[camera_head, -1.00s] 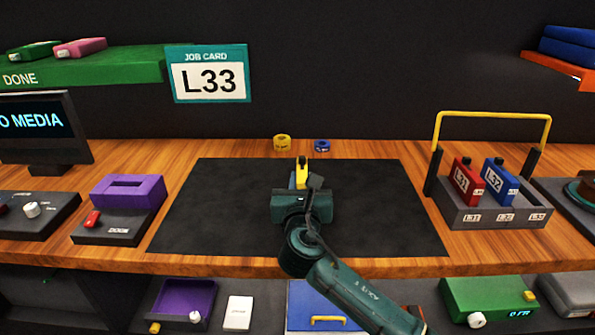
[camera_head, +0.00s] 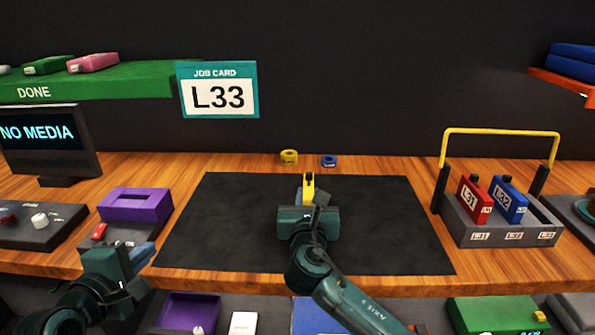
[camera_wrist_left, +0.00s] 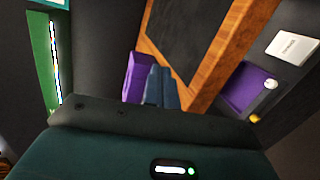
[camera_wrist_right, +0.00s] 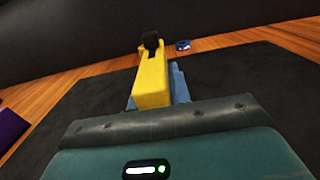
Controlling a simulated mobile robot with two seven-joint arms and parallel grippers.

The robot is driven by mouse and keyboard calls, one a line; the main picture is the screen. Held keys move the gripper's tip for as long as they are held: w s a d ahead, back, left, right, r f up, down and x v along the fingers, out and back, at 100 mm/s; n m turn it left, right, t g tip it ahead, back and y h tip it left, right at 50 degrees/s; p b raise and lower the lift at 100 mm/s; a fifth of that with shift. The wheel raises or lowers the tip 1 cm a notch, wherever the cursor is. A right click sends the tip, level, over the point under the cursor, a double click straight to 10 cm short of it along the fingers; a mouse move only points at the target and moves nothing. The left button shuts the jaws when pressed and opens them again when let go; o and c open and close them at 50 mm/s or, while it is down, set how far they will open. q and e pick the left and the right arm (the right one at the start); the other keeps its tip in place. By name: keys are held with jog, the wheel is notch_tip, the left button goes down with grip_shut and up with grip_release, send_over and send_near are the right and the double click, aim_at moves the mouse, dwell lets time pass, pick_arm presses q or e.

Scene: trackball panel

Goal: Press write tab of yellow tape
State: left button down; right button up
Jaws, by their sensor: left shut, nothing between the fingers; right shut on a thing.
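I cannot make out a write tab. My left gripper (camera_head: 140,254) is shut and empty at the front left of the bench, near the purple-topped device. In the left wrist view its blue fingers (camera_wrist_left: 161,88) are together beside the purple block.
The purple-topped device (camera_head: 137,205) with a red button stands left of the mat. A rack (camera_head: 490,238) holds red and blue tapes at right. Yellow and blue rolls (camera_head: 289,157) lie behind the mat. A NO MEDIA screen (camera_head: 45,140) stands at left.

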aim_at(309, 176)
pick_arm(q)
jog(key=w+d+m+h, duration=0.2)
jog(key=w+d+m, duration=0.1)
jog(key=w+m, duration=0.1)
jog(key=w+d+r+m+g+h, duration=0.1)
jog(key=w+d+m+h, duration=0.2)
jog(key=w, duration=0.3)
jog(key=w+d+r+m+g+h, duration=0.1)
jog(key=w+d+m+h, duration=0.1)
jog(key=w+d+m, duration=0.2)
jog(key=shift+w+d+r+m, duration=0.1)
jog(key=shift+w+r+m, duration=0.1)
jog(key=shift+w+m, duration=0.5)
pick_arm(e)
jog(key=shift+f, duration=0.15)
pick_arm(q)
jog(key=w+d+g+h, duration=0.1)
jog(key=d+g+h, duration=0.1)
jog(key=w+d+m+g+h, duration=0.1)
jog(key=w+d+g+h, duration=0.1)
jog(key=shift+d, duration=0.1)
jog(key=d+r+g+h, duration=0.1)
jog(key=w+r+g+h, duration=0.1)
jog(key=h, duration=0.1)
jog(key=d+r+m+g+h, duration=0.1)
jog(key=r, duration=0.1)
jog(key=shift+w+d, duration=0.15)
jog(key=shift+d, duration=0.15)
